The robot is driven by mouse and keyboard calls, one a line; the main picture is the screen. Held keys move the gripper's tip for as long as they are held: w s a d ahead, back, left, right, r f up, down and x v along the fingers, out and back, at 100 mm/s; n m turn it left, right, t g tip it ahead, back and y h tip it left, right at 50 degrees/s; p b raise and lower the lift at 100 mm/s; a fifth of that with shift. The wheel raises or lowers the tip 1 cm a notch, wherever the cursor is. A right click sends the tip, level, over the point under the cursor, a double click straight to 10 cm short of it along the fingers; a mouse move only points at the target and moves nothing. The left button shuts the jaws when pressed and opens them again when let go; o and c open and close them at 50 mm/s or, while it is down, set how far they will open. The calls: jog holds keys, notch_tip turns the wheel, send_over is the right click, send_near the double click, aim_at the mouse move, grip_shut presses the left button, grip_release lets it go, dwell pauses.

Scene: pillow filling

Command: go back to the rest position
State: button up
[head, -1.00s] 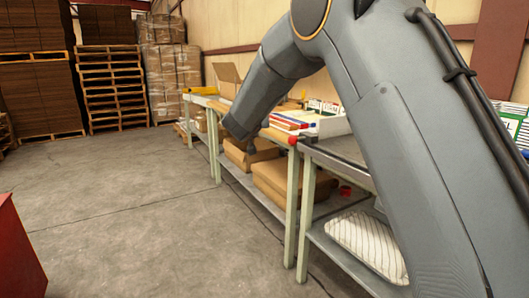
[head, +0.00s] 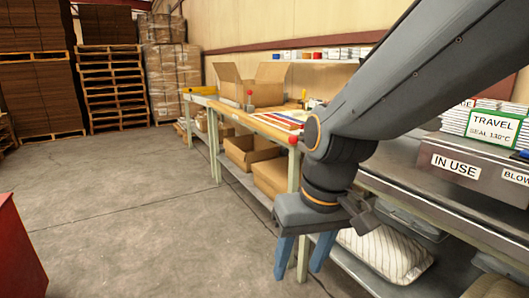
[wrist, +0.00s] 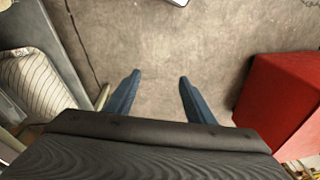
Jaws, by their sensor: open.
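My gripper (head: 303,256) hangs pointing down in front of the workbench edge in the head view, with its two blue fingers apart. In the wrist view my gripper (wrist: 157,85) is open and empty, with bare concrete floor between and beyond the fingers. Nothing touches the fingertips. My arm crosses the right side of the head view and hides part of the bench top behind it.
The wooden workbench (head: 228,112) runs along the wall, with an open cardboard box (head: 268,88) on it. A striped pillow (head: 385,255) lies on the lower shelf; it also shows in the wrist view (wrist: 30,85). A red block (wrist: 285,95) stands opposite. The floor (head: 130,220) is clear.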

jog(key=s+d+g+h+p, duration=0.1)
jog(key=s+d, duration=0.3)
jog(key=s, duration=0.2)
jog(key=d+r+m+p, duration=0.3)
jog(key=d+r+p, duration=0.6)
jog(key=p, duration=0.9)
jog(key=shift+r+h, duration=0.3)
